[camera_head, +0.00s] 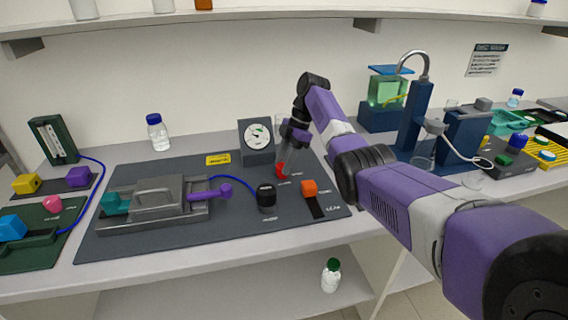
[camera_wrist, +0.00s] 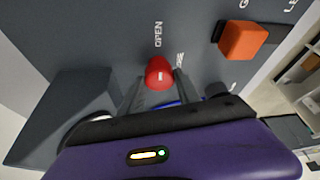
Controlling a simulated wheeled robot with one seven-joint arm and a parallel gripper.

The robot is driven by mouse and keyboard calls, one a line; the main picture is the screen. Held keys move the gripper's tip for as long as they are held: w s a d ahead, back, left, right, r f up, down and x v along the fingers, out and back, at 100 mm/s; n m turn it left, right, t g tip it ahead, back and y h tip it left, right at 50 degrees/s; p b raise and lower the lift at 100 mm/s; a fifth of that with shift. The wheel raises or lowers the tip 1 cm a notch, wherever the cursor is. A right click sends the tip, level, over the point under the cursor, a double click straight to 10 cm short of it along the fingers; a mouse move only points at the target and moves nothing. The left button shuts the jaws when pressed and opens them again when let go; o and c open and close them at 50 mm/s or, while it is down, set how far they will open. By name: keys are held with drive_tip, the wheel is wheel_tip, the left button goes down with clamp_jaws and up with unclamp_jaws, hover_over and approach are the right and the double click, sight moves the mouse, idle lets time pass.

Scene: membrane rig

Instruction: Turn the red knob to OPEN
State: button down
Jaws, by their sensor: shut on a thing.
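The red knob (camera_head: 282,170) stands on the dark grey rig mat (camera_head: 150,238), in front of the gauge. In the wrist view the red knob (camera_wrist: 159,73) is round on top and sits between my two fingertips, with an "OPEN" label beside it and a second, partly readable label at its other side. My gripper (camera_head: 283,166) reaches down from above and is shut on the knob. It also shows in the wrist view (camera_wrist: 158,84), its fingers on both sides of the knob. Which label the knob points to is not clear.
An orange block (camera_head: 309,188) on a black slot and a black capped cylinder (camera_head: 266,196) stand close by at the front. A dial gauge (camera_head: 257,138) stands just behind left. A grey clamp rig with a purple handle (camera_head: 211,192) lies left. Blue apparatus stands right.

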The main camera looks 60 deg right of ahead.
drive_tip(key=c, duration=0.9)
unclamp_jaws()
drive_tip(key=shift+o, duration=0.2)
drive_tip(key=shift+r, duration=0.1)
drive_tip(key=v, duration=0.7)
drive_tip(key=shift+r, duration=0.3)
drive_tip(key=shift+s+d, duration=0.1)
drive_tip(key=shift+d, duration=0.1)
